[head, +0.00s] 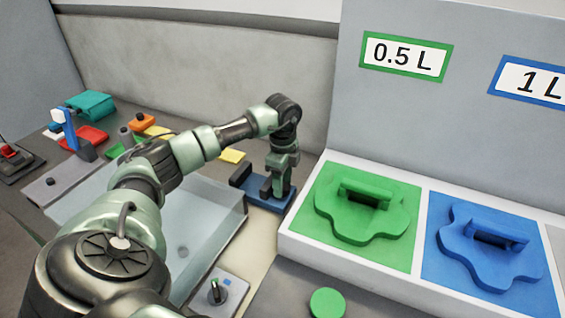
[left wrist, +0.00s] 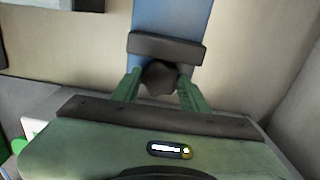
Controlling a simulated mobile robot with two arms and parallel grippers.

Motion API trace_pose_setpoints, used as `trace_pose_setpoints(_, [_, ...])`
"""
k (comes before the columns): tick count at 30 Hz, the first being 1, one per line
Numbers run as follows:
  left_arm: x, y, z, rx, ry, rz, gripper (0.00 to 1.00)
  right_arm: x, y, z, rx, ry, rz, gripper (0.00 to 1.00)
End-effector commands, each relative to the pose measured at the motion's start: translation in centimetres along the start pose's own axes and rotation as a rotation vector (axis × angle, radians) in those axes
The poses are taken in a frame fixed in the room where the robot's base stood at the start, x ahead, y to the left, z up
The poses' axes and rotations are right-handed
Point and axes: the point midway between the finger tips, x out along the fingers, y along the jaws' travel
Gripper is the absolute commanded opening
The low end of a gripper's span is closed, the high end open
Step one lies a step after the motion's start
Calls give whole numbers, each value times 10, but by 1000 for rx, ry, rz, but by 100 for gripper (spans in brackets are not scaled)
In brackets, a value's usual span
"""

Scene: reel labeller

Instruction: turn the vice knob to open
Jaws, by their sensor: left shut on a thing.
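The vice has a blue base (head: 262,201) and dark grey jaws, and stands on the worktop beside the clear tray in the head view. Its blue base also shows at the top of the left wrist view (left wrist: 172,14), with a dark grey jaw block (left wrist: 165,47) across it. My left gripper (head: 278,188) points down at the near end of the vice. In the left wrist view its two green fingers (left wrist: 157,86) are shut on the dark faceted knob (left wrist: 160,77). The knob is mostly hidden by the gripper in the head view. My right gripper is not in view.
A clear tray (head: 215,235) lies left of the vice. Right of it is a raised white-edged stand with green (head: 400,250) and blue (head: 440,270) panels under volume labels. A small dial box (head: 222,296) is at the front. Several coloured items sit at the far left.

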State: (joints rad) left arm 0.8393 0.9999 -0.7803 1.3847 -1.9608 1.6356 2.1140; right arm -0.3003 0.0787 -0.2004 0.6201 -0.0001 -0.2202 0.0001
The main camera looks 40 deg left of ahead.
Motion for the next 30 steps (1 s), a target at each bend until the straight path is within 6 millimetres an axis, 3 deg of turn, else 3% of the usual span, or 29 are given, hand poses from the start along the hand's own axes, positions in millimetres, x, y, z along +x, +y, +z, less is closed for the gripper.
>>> trace_pose_setpoints(1, [-2,-2,1,-4,-1,-5,3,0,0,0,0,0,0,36])
trace_pose_setpoints(2, [-2,-2,1,-4,-1,-5,46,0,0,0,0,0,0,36])
trace_pose_setpoints(3, [-2,-2,1,-4,-1,-5,52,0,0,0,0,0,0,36])
trace_pose_setpoints(14, [-4,-1,0,0,0,-3,52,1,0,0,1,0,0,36])
trace_pose_setpoints(25, [-61,-2,0,-1,1,-7,52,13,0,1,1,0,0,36])
trace_pose_setpoints(30, [-76,-1,1,-2,0,-5,52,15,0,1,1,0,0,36])
